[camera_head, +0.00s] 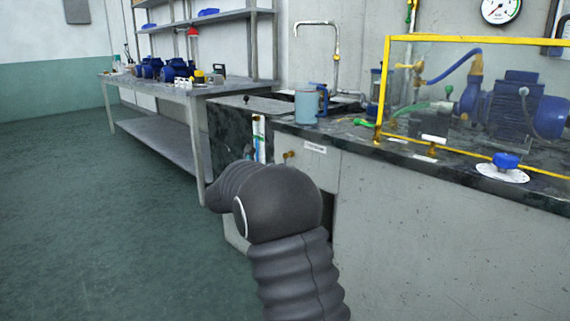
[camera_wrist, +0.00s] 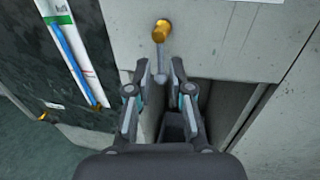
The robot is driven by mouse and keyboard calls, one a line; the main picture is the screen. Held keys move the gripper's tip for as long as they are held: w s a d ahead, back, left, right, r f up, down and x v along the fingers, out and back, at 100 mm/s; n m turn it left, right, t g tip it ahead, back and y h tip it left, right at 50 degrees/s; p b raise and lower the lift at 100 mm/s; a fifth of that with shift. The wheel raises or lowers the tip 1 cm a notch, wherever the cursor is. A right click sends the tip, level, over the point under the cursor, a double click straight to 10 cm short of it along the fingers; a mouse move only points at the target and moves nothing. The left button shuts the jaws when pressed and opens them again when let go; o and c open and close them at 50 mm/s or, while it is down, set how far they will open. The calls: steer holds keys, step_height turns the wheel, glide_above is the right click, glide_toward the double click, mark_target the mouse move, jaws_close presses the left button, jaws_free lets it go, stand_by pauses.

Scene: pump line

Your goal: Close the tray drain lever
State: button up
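A brass fitting (camera_wrist: 161,30) sticks out of the pale cabinet front in the wrist view, with a short grey lever (camera_wrist: 160,66) pointing down from it. The brass fitting also shows in the head view (camera_head: 288,154), left of a small white label. My gripper (camera_wrist: 158,68) is open, its two fingers spread to either side of the lever's lower end in the wrist view. I see gaps on both sides; whether they are level in depth I cannot tell. In the head view my arm hides the gripper. A small green handle (camera_head: 362,122) lies on the counter by the yellow frame; the label is too small to read.
A dark opening with a bin (camera_wrist: 178,128) is below the lever. A jug (camera_head: 307,105) and a yellow-framed pump enclosure (camera_head: 381,80) stand on the counter (camera_head: 340,133). A workbench (camera_head: 190,92) stands behind. Floor (camera_head: 100,220) at left is clear.

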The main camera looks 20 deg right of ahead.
steer(key=x, duration=0.6)
steer(key=shift+w+d, duration=0.1)
steer(key=shift+d, duration=0.1)
jaws_close()
